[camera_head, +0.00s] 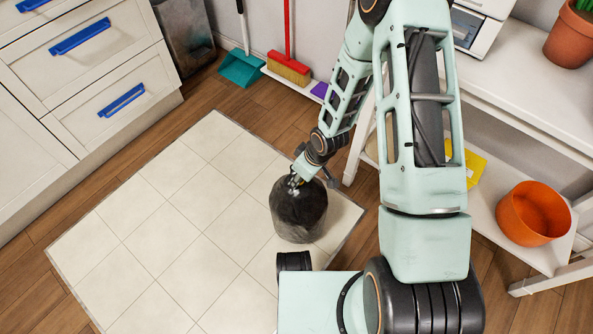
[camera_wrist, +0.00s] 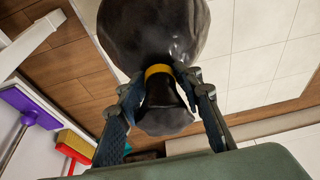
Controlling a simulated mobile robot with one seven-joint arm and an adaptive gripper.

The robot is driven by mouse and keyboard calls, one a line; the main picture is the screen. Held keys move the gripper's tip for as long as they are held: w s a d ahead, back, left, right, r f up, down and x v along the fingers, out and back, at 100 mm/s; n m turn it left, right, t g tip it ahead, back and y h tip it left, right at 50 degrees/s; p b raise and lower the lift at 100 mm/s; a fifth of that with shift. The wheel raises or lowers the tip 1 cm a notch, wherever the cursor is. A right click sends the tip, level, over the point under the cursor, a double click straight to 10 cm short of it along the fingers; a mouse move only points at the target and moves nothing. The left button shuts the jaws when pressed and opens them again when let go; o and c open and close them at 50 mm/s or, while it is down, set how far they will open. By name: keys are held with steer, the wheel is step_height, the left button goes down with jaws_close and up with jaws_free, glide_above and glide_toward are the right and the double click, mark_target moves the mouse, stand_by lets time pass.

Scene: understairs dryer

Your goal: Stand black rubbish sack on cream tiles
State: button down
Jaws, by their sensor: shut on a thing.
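The black rubbish sack (camera_head: 298,212) is upright over the right part of the cream tiles (camera_head: 170,215) in the head view. In the wrist view the sack (camera_wrist: 152,30) is a dark rounded body with a yellow band at its neck. My gripper (camera_wrist: 168,98) is shut on the neck, with a finger on each side. In the head view my gripper (camera_head: 297,180) is at the top of the sack. The sack's underside is hidden, so I cannot tell whether it touches the tiles.
Wooden floor surrounds the tiles. White drawers (camera_head: 85,60) with blue handles stand at the left. A teal dustpan (camera_head: 241,68) and a red-handled broom (camera_head: 289,68) are at the back. A white bench (camera_head: 530,90) and an orange pot (camera_head: 534,214) are at the right. The left tiles are clear.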

steer(key=shift+w+f+b, duration=0.1)
steer(key=shift+f+b, duration=0.5)
steer(key=shift+f, duration=0.85)
steer(key=shift+f, duration=0.2)
steer(key=c, duration=1.4)
jaws_free()
steer(key=shift+o, duration=0.2)
steer(key=shift+r, duration=0.15)
steer(key=p+v, duration=0.4)
steer(key=v, duration=0.8)
steer(key=shift+p, duration=0.4)
